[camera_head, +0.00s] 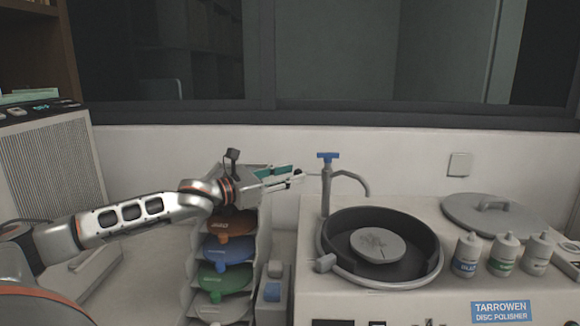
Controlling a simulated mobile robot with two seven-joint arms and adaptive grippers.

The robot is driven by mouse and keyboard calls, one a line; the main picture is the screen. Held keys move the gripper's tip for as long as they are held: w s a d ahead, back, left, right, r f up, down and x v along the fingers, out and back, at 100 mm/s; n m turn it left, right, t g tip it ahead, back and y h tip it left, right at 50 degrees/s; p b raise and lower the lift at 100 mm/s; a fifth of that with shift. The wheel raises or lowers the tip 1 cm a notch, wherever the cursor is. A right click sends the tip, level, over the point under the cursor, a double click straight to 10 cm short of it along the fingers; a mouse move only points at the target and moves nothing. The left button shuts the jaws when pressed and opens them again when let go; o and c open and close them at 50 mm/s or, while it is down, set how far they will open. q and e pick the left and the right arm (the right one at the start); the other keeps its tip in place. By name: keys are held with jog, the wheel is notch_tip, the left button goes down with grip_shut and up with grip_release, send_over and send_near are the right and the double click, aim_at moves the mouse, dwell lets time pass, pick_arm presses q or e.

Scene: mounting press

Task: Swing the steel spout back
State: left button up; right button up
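The steel spout (351,177) is a thin curved tube on an upright post (326,188) with a blue handle on top. It reaches to the right from the post, and its tip bends down over the back part of the polisher's round black bowl (424,253). My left gripper (301,176) comes in from the left, with its fingertips just left of the post in the picture. Whether they touch it cannot be told. My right gripper is not in view.
A grey disc (377,245) lies in the bowl. A round lid with a handle (495,212) and several small bottles (467,255) stand to the right. A rack (192,290) with coloured discs is below my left forearm. The wall is close behind.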

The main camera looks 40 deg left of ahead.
pick_arm(q)
jog(key=shift+w+d+f, duration=0.1)
jog(key=shift+w+d, duration=0.05)
jog(key=shift+w, duration=0.1)
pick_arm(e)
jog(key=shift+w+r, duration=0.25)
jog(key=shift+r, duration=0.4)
pick_arm(q)
grip_shut()
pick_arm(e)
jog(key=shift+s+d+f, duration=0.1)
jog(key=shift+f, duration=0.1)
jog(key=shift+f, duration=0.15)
